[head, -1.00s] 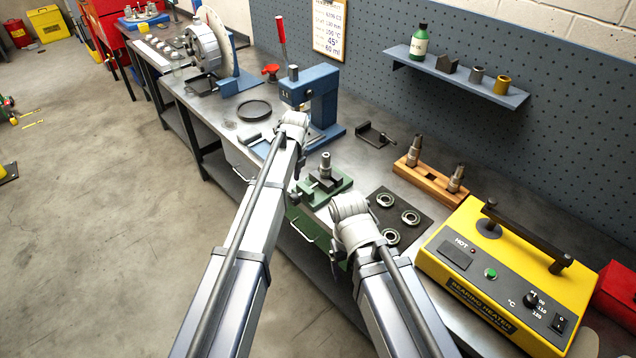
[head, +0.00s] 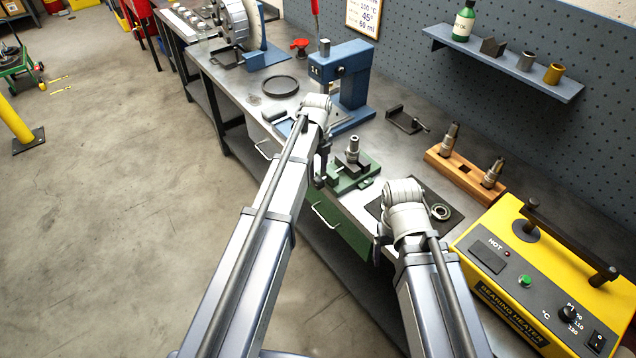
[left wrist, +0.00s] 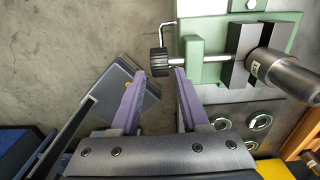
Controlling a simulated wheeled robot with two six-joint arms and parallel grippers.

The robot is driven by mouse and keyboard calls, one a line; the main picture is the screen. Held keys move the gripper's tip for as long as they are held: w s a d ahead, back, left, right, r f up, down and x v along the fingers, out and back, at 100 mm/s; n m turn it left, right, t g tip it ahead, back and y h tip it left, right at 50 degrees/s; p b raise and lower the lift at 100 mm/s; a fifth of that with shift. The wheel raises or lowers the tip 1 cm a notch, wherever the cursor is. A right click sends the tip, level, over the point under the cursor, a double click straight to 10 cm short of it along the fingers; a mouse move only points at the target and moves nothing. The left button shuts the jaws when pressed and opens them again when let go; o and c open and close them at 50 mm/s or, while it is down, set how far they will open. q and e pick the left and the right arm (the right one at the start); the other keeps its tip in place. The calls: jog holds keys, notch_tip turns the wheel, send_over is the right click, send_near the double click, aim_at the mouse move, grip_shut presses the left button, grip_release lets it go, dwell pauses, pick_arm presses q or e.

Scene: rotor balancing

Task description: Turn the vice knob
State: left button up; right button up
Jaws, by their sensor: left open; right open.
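The green vice (head: 352,183) stands at the bench's front edge, with a dark metal shaft (head: 353,150) upright in its grey jaws. In the left wrist view the vice (left wrist: 205,45) lies at the upper right, and its black knurled knob (left wrist: 159,61) sticks out on a silver screw. My left gripper (left wrist: 158,74) is open; the knob is at the gap between its fingertips, and I cannot tell whether they touch it. In the head view my left gripper (head: 320,168) is just left of the vice. My right gripper (head: 380,248) is mostly hidden by its wrist, near the bench's front edge.
A yellow bearing heater (head: 545,275) and a wooden block (head: 465,175) with tool holders stand to the right. A dark mat with bearings (head: 440,212) lies partly behind my right arm. A blue press (head: 345,85) stands behind the vice. A green drawer (head: 335,222) hangs below it.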

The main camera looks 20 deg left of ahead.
aim_at(318, 178)
pick_arm(q)
notch_tip(318, 178, down, 5)
jog(key=b, duration=0.4)
jog(key=shift+c, duration=0.3)
grip_shut()
